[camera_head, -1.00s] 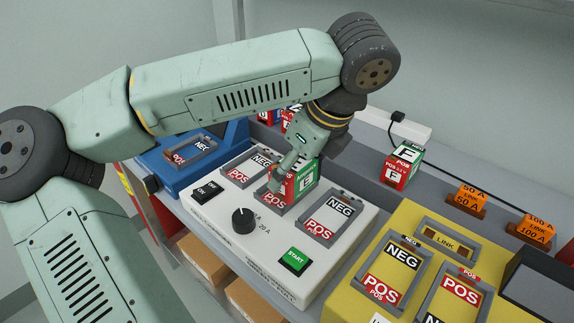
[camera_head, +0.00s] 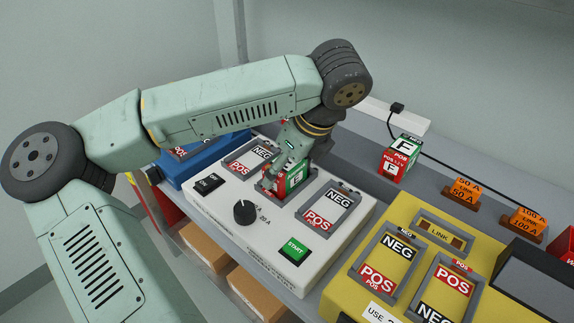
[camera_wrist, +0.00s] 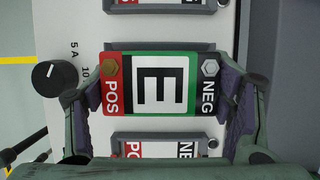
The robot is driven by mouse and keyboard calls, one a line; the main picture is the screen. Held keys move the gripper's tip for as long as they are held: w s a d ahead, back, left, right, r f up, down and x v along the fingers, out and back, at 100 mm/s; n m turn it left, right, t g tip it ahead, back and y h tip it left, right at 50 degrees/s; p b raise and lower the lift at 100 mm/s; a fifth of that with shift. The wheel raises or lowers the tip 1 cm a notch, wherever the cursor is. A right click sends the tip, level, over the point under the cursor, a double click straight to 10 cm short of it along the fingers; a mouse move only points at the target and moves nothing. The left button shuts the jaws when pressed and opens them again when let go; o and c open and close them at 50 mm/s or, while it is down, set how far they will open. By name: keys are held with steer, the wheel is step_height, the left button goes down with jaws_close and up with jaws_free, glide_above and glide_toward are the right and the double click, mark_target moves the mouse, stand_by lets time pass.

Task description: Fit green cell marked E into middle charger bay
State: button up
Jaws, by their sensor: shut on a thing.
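In the head view the cell (camera_head: 289,178) stands at the middle bay of the white charger (camera_head: 222,203), low within the bay frame. My gripper (camera_head: 286,172) is shut on the cell from above, and its two fingers flank the POS and NEG ends in the wrist view (camera_wrist: 160,95). The middle bay's floor is hidden under the cell. Whether the cell is fully seated I cannot tell.
The charger's left bay (camera_head: 249,158) and right bay (camera_head: 328,208) are empty. A black knob (camera_head: 245,212) and green START button (camera_head: 294,249) are at its front. A red and green cell marked F (camera_head: 398,160) stands behind. A yellow unit (camera_head: 405,245) is at the right.

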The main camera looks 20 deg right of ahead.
steer(key=o, duration=1.7)
steer(key=shift+r+p, duration=0.25)
steer(key=shift+p, duration=0.15)
steer(key=b+v, duration=0.2)
steer(key=v, duration=0.9)
steer(key=shift+s+d+r, duration=0.2)
steer(key=shift+r, duration=0.1)
